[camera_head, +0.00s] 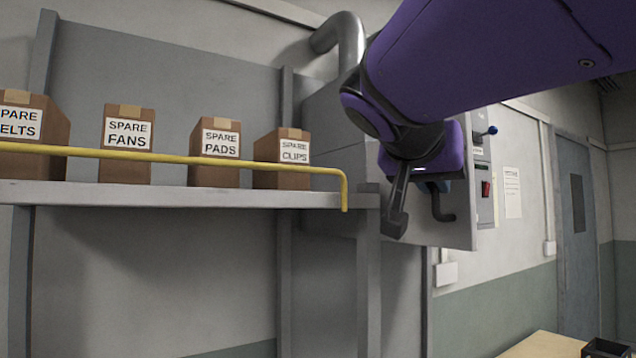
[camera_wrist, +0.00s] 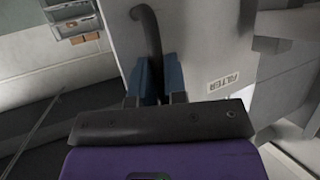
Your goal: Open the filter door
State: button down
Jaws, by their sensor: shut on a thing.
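The filter door is a plain grey panel (camera_wrist: 207,50) with a white "FILTER" label (camera_wrist: 223,80) in the wrist view. A dark curved handle (camera_wrist: 148,28) stands on it. My gripper (camera_wrist: 155,75) has its two blue fingers on either side of the handle's lower part, shut on it. In the head view my gripper (camera_head: 412,187) is in front of the grey cabinet (camera_head: 338,122), below my purple arm. The curved end of the handle (camera_head: 443,208) shows beside it. My arm hides much of the door, and I cannot tell how far it stands open.
A shelf (camera_head: 170,195) with a yellow rail (camera_head: 200,159) and several spare-part boxes (camera_head: 215,152) lies left of the cabinet. A control panel (camera_head: 484,185) with a blue-knobbed lever is on the wall to the right. A wooden table (camera_head: 540,346) stands at lower right.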

jog(key=shift+a, duration=0.25)
jog(key=shift+r, duration=0.1)
